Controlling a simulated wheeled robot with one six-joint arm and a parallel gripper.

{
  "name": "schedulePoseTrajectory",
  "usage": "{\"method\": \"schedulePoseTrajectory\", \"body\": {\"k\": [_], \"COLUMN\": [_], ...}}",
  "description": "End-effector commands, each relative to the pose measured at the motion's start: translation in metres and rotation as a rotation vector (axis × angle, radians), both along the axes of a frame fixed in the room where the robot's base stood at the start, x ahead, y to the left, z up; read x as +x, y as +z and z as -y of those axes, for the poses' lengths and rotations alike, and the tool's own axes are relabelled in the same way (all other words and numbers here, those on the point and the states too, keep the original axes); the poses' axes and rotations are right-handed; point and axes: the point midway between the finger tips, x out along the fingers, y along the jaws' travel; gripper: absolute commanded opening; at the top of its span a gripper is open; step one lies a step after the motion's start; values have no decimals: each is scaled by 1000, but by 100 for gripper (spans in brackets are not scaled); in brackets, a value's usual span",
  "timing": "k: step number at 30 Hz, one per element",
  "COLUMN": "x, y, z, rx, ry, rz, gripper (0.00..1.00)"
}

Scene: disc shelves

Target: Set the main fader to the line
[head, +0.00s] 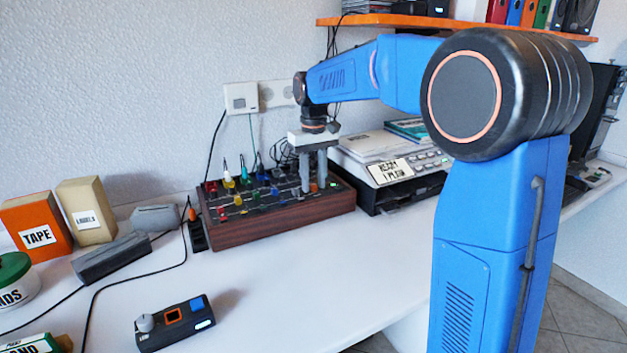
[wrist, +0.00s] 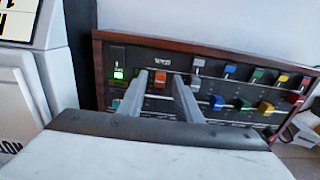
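The mixing desk (head: 262,227), wood-sided with a dark top, stands on the white table; it also fills the upper part of the wrist view (wrist: 215,60). My gripper (head: 313,190) points down over the desk's right part. Its two grey fingers are apart, with an orange cap (wrist: 161,81) showing between their tips (wrist: 160,77). I cannot tell whether the fingers touch the desk top. A grey fader cap (wrist: 198,64) shows just right of the right finger. Which cap is the main fader, and its line, I cannot make out.
Several coloured caps (wrist: 243,104) fill the rest of the desk. A printer-like machine (head: 385,165) stands close on the right. A small control box (head: 174,322) lies in front; table between is clear.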

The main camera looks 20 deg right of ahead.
Motion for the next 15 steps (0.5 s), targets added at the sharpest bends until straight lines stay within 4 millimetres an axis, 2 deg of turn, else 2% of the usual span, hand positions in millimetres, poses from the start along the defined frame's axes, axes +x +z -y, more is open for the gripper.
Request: {"method": "schedulePoseTrajectory", "body": {"k": [8, 12, 15], "x": [0, 0, 0], "y": [-1, -1, -1], "z": [0, 0, 0], "rx": [0, 0, 0], "ry": [0, 0, 0], "rz": [1, 1, 1], "gripper": [31, 0, 0]}}
